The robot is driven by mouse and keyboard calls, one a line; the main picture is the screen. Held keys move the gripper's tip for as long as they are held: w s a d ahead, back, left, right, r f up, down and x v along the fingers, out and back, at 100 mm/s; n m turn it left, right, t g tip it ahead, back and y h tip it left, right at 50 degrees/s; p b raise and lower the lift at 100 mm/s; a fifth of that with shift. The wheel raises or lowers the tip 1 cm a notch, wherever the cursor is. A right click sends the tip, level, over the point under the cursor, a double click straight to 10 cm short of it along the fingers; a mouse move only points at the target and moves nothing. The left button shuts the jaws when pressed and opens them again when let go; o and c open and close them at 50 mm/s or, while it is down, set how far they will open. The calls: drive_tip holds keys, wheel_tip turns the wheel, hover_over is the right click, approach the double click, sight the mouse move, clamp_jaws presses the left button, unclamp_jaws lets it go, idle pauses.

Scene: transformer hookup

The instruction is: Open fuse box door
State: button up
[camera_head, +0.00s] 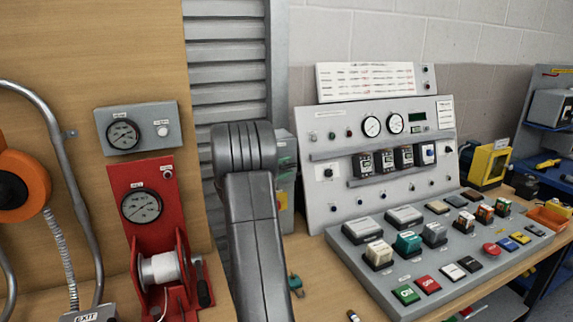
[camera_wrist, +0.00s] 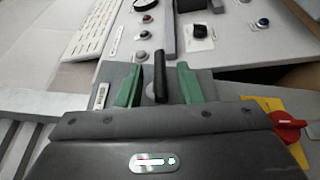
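A grey box (camera_head: 285,213) with a yellow plate, likely the fuse box, stands between the shutter and the control panel, mostly hidden behind my arm. In the wrist view its grey face (camera_wrist: 205,77) lies beyond my gripper, with a red knob (camera_wrist: 288,126) on the yellow plate at right. A black upright bar handle (camera_wrist: 160,76) shows on it. My gripper (camera_wrist: 158,84) has two green fingers, apart, one on each side of the handle, with visible gaps. The door appears closed, though much of it is hidden by the gripper body.
A sloped control panel (camera_head: 376,189) with gauges and a console (camera_head: 460,252) of buttons stand close on the right. A red winch unit (camera_head: 141,203) and a gauge box (camera_head: 137,127) are on the left.

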drive_tip(key=shift+w+d+f, duration=0.1)
drive_tip(key=shift+w+d, duration=0.25)
drive_tip(key=shift+c, duration=0.4)
clamp_jaws()
drive_tip(key=shift+s, duration=0.1)
drive_tip(key=s+a+m+g+h+b, duration=0.1)
drive_tip(key=s+m+g+h+b, duration=0.2)
drive_tip(key=s+m+g, duration=0.3)
drive_tip(key=shift+a+g+h+b, duration=0.4)
drive_tip(key=shift+g+h, duration=0.3)
drive_tip(key=shift+g, duration=0.7)
